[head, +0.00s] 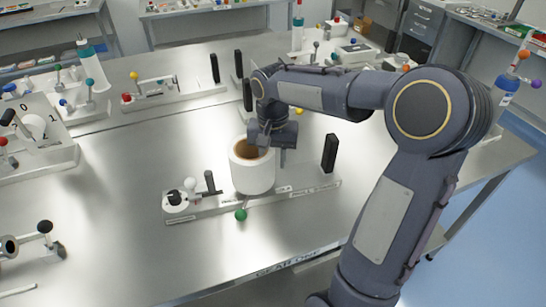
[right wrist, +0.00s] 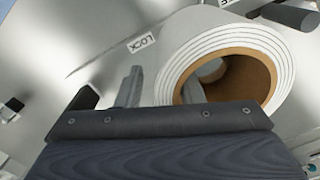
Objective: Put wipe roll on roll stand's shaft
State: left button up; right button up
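The wipe roll (head: 252,174) is a white cylinder with a brown core, upright over the middle of the long grey roll stand base (head: 308,189). It also shows large in the right wrist view (right wrist: 262,35), its core facing the camera. I cannot tell whether the shaft is inside the core; a pale patch shows deep in it. My right gripper (head: 272,143) is at the roll's top rim. In the right wrist view, one finger is outside the roll with a small gap, and the other appears at the core opening. It looks open. My left gripper is out of view.
The stand carries a black upright plate (head: 330,153), a white knob (head: 190,184) and a green ball knob (head: 240,215). Another fixture (head: 165,92) stands behind, and a dial unit (head: 35,128) is at left.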

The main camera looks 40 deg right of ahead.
jog(key=shift+r, duration=0.3)
jog(key=shift+w+r, duration=0.1)
jog(key=shift+r, duration=0.3)
notch_tip(320, 180, up, 11)
jog(key=shift+p, duration=0.3)
jog(key=s+a+f+n+t+y, duration=0.2)
jog(key=s+a+f, duration=0.3)
jog(key=s, duration=0.4)
jog(key=s+a+f+n+t+y, duration=0.1)
jog(key=s+a+f+n+t, duration=0.2)
jog(key=s, duration=0.7)
notch_tip(320, 180, down, 3)
jog(key=a+n, duration=0.1)
jog(key=a, duration=0.1)
jog(key=shift+s+a+n+t+y, duration=0.15)
jog(key=shift+a+n+t+y, duration=0.15)
jog(key=shift+a+y, duration=0.1)
